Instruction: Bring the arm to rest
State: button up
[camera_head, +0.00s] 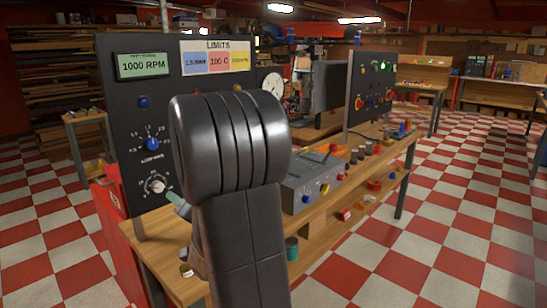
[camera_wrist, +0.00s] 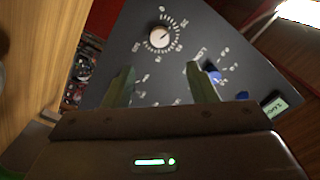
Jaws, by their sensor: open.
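My gripper (camera_wrist: 160,88) shows in the wrist view with its two greenish fingers apart and nothing between them. Beyond the fingers is the dark control panel (camera_wrist: 140,70), seen tilted, with a white-capped dial knob (camera_wrist: 159,37) and a blue knob (camera_wrist: 214,76). The fingers appear apart from the knobs; the exact gap to the panel I cannot tell. In the head view my own arm stands in the middle and covers part of the panel (camera_head: 125,110) and bench. Only a small bit of my gripper (camera_head: 179,205) shows left of the arm there.
The panel has a display reading 1000 RPM (camera_head: 143,65) and a limits sign (camera_head: 215,56). A wooden bench (camera_head: 160,250) carries a grey box with knobs (camera_head: 312,180) and a second dark panel (camera_head: 371,90). The checkered floor (camera_head: 440,220) at right is clear.

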aim_at(159, 187)
jog(key=x, duration=1.1)
jog(key=shift+w+a+p, duration=0.2)
jog(key=shift+a+p, duration=0.1)
jog(key=shift+a, duration=0.05)
jog(key=shift+d, duration=0.1)
jog(key=v, duration=1.3)
jog(key=x, duration=1.3)
jog(key=shift+n, duration=1.2)
jog(key=n, duration=0.3)
jog(key=shift+r+p, duration=0.1)
jog(key=shift+p, duration=0.3)
jog(key=n+p, duration=0.1)
jog(key=n, duration=0.2)
jog(key=shift+s+n, duration=0.1)
jog(key=shift+n, duration=0.3)
jog(key=v, duration=1.2)
jog(key=shift+s+d+b, duration=0.15)
jog(key=shift+d+b, duration=0.05)
jog(key=shift+b, duration=0.25)
